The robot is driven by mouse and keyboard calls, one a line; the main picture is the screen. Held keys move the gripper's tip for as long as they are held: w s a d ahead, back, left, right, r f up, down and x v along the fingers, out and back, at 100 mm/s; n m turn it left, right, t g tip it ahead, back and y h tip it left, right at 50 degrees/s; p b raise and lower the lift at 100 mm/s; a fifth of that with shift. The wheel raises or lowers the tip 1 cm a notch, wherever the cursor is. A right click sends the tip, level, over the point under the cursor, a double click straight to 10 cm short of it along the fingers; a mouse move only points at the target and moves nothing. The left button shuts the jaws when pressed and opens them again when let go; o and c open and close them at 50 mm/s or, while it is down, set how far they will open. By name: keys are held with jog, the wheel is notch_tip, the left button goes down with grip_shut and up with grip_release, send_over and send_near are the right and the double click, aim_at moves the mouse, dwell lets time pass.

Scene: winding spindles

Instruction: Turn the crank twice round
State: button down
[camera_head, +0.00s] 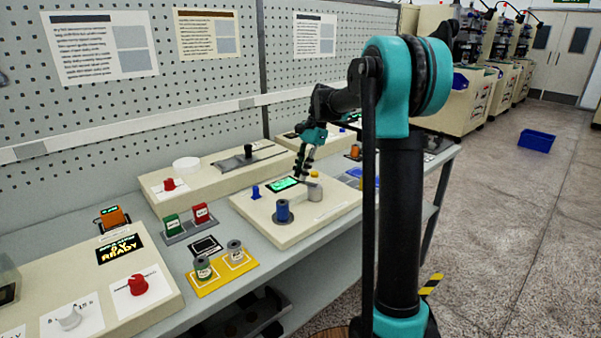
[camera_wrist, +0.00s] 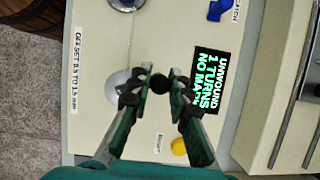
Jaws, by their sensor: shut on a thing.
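My gripper (camera_wrist: 160,86) reaches down over the cream winding unit (camera_head: 330,209), with its fingers closed around a small dark round knob (camera_wrist: 159,82), which looks like the crank's handle. A grey disc (camera_wrist: 118,84) lies beside the knob, partly hidden by the left finger. The unit's display (camera_wrist: 209,82) reads "UNWOUND", "1 TURNS" and a partly legible third line. In the head view my gripper (camera_head: 303,170) stands behind the grey cylinder (camera_head: 315,191) and beside the lit display (camera_head: 284,184); the knob cannot be made out there.
A blue spool (camera_head: 283,211) stands at the unit's front and a small blue part (camera_head: 255,192) at its left. A yellow knob (camera_wrist: 179,147) is near my right finger. A yellow tray (camera_head: 222,279) with two spools lies in front left. Another cream panel (camera_head: 215,168) stands behind.

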dwell(0.5)
jog(key=c, duration=1.4)
grip_release()
jog(key=v, duration=1.2)
jog(key=shift+s, duration=0.1)
